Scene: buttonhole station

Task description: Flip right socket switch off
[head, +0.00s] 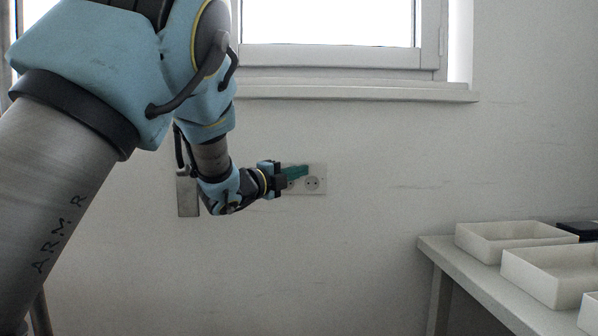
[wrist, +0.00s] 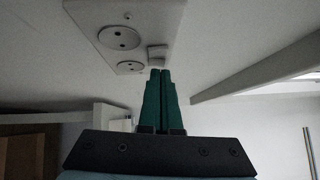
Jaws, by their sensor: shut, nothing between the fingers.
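A white socket plate (head: 322,171) is on the wall below the window, partly behind my gripper in the head view. The plate also shows in the wrist view (wrist: 165,14), with two round sockets, one (wrist: 120,38) and another (wrist: 130,67). A small pale rocker switch (wrist: 157,52) stands out near the plate's edge. My gripper (wrist: 161,71) has its green fingers shut together and empty. Their tips are right at the switch in the wrist view; I cannot tell whether they touch it. The rocker's position is not clear. In the head view my gripper (head: 304,170) reaches to the plate.
A window sill (head: 350,91) juts out above the plate. A grey box (head: 187,196) is on the wall left of it, partly behind my arm. A table (head: 445,253) with white trays, one of them (head: 500,247), stands at the right. The wall between is clear.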

